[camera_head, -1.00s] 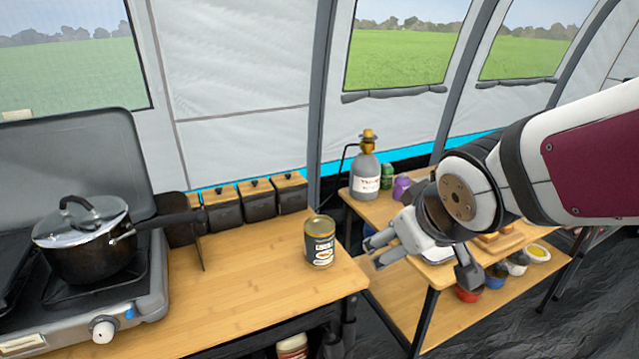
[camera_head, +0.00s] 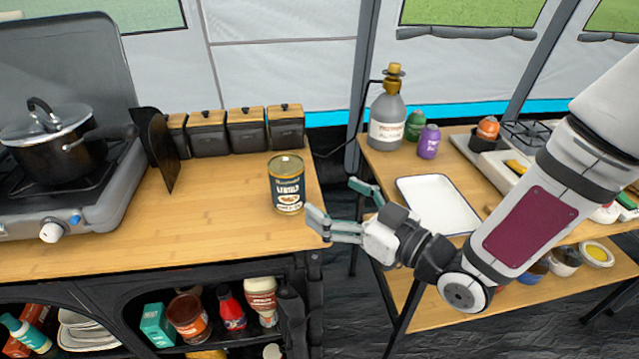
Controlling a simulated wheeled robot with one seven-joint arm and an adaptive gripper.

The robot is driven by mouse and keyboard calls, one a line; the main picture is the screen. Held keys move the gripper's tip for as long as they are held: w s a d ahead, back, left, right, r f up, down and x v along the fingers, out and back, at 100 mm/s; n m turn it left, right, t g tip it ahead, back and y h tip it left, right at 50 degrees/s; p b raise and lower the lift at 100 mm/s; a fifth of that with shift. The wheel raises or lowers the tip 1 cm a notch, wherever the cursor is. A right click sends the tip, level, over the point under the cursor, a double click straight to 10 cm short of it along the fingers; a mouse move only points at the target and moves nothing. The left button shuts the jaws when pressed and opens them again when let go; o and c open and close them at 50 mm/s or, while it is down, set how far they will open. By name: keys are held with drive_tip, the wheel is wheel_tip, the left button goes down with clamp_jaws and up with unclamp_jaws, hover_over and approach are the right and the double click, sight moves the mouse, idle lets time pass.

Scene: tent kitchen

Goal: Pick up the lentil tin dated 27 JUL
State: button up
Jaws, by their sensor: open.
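One tin (camera_head: 287,184) stands upright near the right end of the wooden counter (camera_head: 215,205). It has a dark label with pale lettering, a picture of food and a gold-coloured lid. The print is too small to read, so I cannot tell its date. My gripper (camera_head: 335,205) is open and empty, just right of the tin by the counter's right edge. Its fingers point left toward the tin, apart from it as far as I can see.
A stove with a lidded pot (camera_head: 55,140) stands at the left. Black canisters (camera_head: 246,130) line the counter's back. A second table at the right holds a gas bottle (camera_head: 390,115), a purple can (camera_head: 429,141) and a white tray (camera_head: 438,207). Shelves below hold jars and bottles.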

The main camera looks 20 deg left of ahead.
sight(276, 159)
drive_tip(key=x, duration=1.3)
drive_tip(key=shift+w+a+r, duration=0.25)
drive_tip(key=shift+r, duration=0.2)
clamp_jaws()
